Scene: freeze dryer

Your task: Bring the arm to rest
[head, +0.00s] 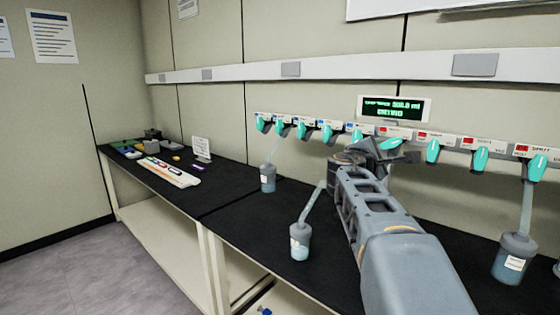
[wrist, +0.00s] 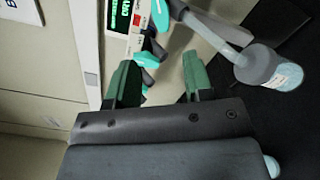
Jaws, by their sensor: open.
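My arm reaches from the lower right of the head view to the freeze dryer's valve row. My gripper (head: 380,148) is at the row, just below the display (head: 393,108). In the wrist view, the two green fingers of my gripper (wrist: 160,62) stand apart with a gap between them. Teal valve handles (wrist: 160,17) show beyond the fingertips, and I see nothing held. I cannot tell whether a finger touches a handle.
Flasks hang at the row: one at left (head: 268,178), one beside my arm (head: 300,242), one at right (head: 513,258). In the wrist view a flask (wrist: 278,70) is close on the right. A white rack (head: 170,172) lies on the black bench (head: 225,190).

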